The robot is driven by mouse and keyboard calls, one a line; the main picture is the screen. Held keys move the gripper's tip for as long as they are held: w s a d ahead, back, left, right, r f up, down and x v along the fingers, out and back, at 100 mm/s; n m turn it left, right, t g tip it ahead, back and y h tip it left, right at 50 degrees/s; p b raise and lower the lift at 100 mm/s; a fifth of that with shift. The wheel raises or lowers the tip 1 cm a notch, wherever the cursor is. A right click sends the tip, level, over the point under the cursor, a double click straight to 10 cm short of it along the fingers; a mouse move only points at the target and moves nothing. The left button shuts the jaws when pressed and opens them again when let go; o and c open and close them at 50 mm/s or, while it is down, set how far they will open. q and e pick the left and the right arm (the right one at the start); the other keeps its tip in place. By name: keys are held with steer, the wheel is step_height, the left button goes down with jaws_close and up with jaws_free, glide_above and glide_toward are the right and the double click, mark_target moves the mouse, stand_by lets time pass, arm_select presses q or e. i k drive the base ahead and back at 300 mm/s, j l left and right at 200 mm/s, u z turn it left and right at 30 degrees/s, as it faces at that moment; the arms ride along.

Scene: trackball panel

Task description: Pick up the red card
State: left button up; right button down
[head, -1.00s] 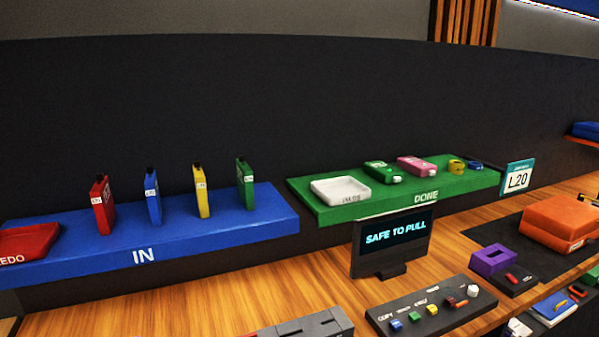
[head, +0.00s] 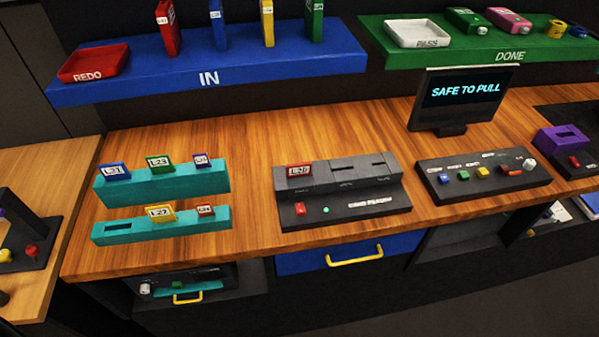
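A red-framed card (head: 299,170) with a white label, which seems to read L20, stands in the left slot of the grey card reader (head: 345,205) on the wooden counter. A small card with a reddish edge (head: 205,210) stands at the right of the front teal rack (head: 160,230). A tall red case (head: 167,28) stands on the blue IN shelf. Neither of my grippers is in view.
The back teal rack (head: 160,187) holds blue, green and purple cards. A screen (head: 463,97) reading SAFE TO PULL stands behind a button panel (head: 484,177). A red REDO tray (head: 94,64) and white PASS tray (head: 418,34) sit on shelves. Counter between racks and reader is clear.

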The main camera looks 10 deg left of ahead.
mark_target(302, 170)
steer(key=i+l+u, duration=0.15)
steer(key=l+u, duration=0.2)
steer(key=l, duration=0.35)
steer(key=i+l+u, duration=0.1)
steer(key=l+u, duration=0.25)
steer(key=l, duration=0.3)
steer(key=l+u, duration=0.3)
steer(key=l, duration=0.4)
